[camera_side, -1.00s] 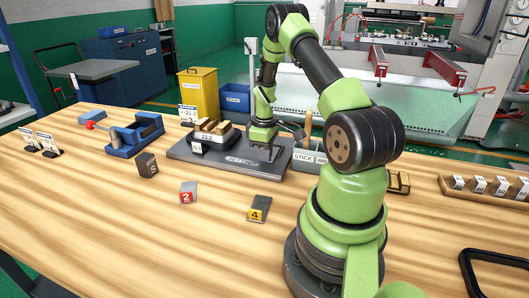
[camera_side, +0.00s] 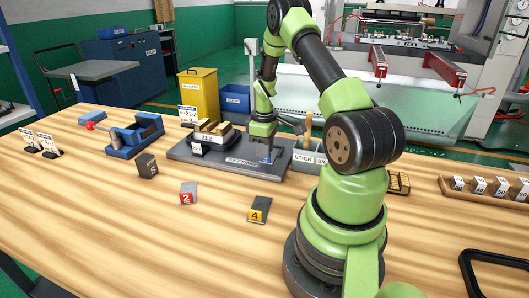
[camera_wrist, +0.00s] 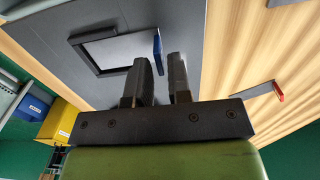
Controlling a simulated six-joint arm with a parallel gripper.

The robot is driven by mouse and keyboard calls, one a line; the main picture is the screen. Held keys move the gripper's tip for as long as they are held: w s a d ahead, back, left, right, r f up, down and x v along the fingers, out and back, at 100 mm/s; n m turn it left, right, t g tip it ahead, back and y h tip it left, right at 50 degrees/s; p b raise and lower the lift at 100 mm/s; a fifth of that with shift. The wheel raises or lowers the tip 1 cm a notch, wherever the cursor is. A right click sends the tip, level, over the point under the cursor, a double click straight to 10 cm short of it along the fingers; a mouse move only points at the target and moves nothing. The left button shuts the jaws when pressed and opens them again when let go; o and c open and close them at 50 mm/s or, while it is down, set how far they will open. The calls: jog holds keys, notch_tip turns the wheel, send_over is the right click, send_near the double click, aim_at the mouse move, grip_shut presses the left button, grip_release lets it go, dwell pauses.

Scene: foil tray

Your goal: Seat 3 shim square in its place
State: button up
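The 3 shim shows in the wrist view as a light grey plate (camera_wrist: 115,50) with a blue upright tab (camera_wrist: 158,48) at its right end. It lies inside a black three-sided frame (camera_wrist: 83,55) on the dark setting plate (camera_wrist: 200,25). In the side view the blue tab (camera_side: 267,158) shows low under my gripper (camera_side: 272,145). My gripper's two dark fingers (camera_wrist: 160,62) stand apart just above the tab, with a narrow gap between them. The shim's number is not readable, and the exact fit along the frame is partly hidden by the fingers.
The red-labelled 2 shim (camera_side: 188,193), yellow-labelled 4 shim (camera_side: 259,209) and dark 5 block (camera_side: 148,166) stand on the wooden table in front of the plate.

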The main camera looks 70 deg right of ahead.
jog(key=shift+r, duration=1.35)
jog(key=o, duration=0.5)
jog(key=shift+o, duration=0.2)
jog(key=shift+r, duration=0.1)
jog(key=shift+r, duration=1.9)
